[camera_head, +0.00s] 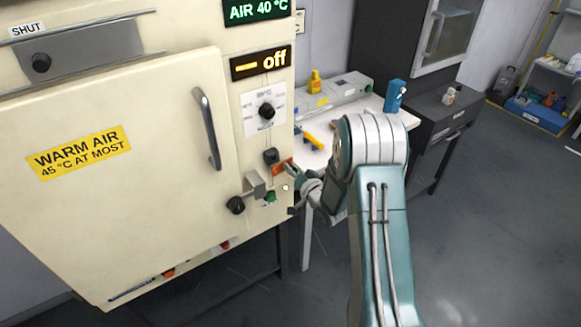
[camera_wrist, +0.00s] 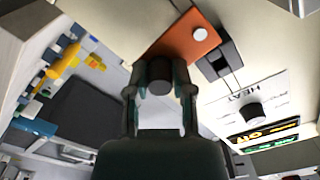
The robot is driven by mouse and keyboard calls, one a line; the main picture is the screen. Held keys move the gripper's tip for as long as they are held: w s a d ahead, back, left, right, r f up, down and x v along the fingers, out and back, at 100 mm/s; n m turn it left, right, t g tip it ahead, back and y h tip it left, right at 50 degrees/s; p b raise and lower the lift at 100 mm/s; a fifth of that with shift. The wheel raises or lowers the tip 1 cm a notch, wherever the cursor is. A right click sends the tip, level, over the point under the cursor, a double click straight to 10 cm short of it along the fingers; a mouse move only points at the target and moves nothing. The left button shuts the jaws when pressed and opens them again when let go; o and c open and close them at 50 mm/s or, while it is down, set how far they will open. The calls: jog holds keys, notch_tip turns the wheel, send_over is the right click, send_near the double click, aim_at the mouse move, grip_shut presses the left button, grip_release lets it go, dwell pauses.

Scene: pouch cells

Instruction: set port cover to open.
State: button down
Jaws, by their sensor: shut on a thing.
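The port cover looks to be the orange plate on the side panel of the cream oven, seen in the head view (camera_head: 279,164) and the wrist view (camera_wrist: 184,40). A white round disc sits near one end of it. A dark round knob (camera_wrist: 158,72) stands at its other end, between my fingers. My gripper (camera_head: 293,171) reaches the panel from the right. In the wrist view my gripper (camera_wrist: 159,88) is shut on that knob. Any port behind the plate is hidden.
The oven door (camera_head: 120,170) with its handle (camera_head: 208,128) is left of the panel. A black slider (camera_head: 271,156), bracket (camera_head: 255,186), black knob (camera_head: 235,205) and green button (camera_head: 270,197) are close by.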

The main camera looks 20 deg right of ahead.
jog(key=shift+f+m, duration=0.25)
jog(key=shift+m, duration=0.55)
jog(key=shift+c, duration=2.4)
grip_release()
jog(key=shift+w+f, duration=0.1)
jog(key=v, duration=1.2)
